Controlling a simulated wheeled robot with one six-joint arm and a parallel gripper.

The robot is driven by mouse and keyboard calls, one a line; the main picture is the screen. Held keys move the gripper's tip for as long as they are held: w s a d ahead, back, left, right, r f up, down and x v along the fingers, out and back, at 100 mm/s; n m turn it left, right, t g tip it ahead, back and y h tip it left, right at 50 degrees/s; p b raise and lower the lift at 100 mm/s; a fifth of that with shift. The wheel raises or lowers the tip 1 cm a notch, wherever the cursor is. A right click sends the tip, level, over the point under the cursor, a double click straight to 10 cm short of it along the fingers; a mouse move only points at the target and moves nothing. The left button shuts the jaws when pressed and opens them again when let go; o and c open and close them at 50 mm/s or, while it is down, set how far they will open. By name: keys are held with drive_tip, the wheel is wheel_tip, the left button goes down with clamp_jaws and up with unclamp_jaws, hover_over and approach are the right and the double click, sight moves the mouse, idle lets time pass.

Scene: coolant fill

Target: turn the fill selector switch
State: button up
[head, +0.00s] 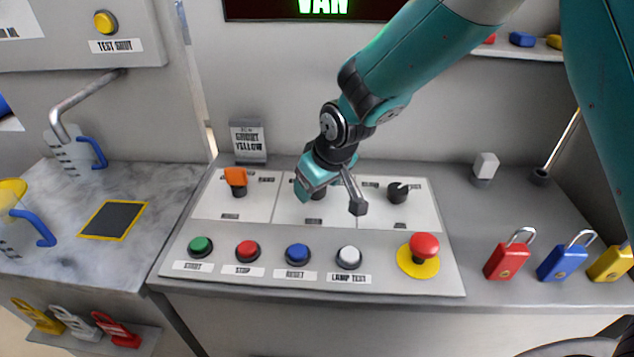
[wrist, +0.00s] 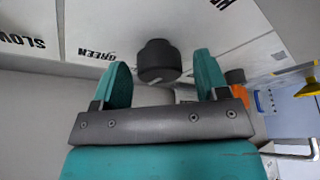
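The sloped panel holds three selector switches: one with an orange handle (head: 235,178) at left, a dark middle switch (head: 317,194), and a black one (head: 397,192) at right. Their labels are too small to read in the head view, so I cannot tell which is the fill selector. My gripper (head: 326,187) is over the middle switch and partly hides it. In the wrist view my gripper (wrist: 163,70) is open, with a dark round knob (wrist: 158,62) between and just beyond the fingertips. A "GREEN" label is beside the knob; contact is not visible.
Green (head: 200,246), red (head: 247,251), blue (head: 298,254) and white (head: 348,257) buttons line the panel's front. A red mushroom button (head: 424,247) is at its right. Padlocks (head: 507,256) stand farther right. Jugs (head: 75,150) are on the left counter.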

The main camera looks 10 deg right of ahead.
drive_tip(key=v, duration=1.7)
drive_tip(key=shift+r+b, duration=0.25)
drive_tip(key=shift+b, duration=0.15)
drive_tip(key=s+d+g, duration=0.2)
drive_tip(key=s, duration=0.8)
drive_tip(key=s+d+f+g+y, duration=0.1)
drive_tip(key=s+d, duration=0.2)
drive_tip(key=s, duration=0.8)
drive_tip(key=shift+g+y, duration=0.3)
drive_tip(key=shift+g, duration=0.1)
